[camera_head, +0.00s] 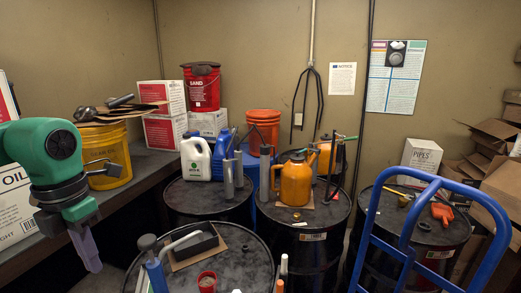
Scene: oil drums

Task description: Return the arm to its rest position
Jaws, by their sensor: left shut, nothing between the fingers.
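My left arm comes in from the left, green with dark joint rings. Its gripper (92,262) points down, a purple-grey pair of fingers, shut and empty. It hangs in front of the dark bench's edge, left of the nearest black oil drum (245,252) and apart from it. My right arm and gripper do not show.
A yellow bucket (103,158) and a white oil box (15,212) stand near my left arm. Drums behind carry an orange jug (295,183) and a white jug (195,158). A blue tubular frame (408,215) stands at right. A dark bench (150,172) runs along the left.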

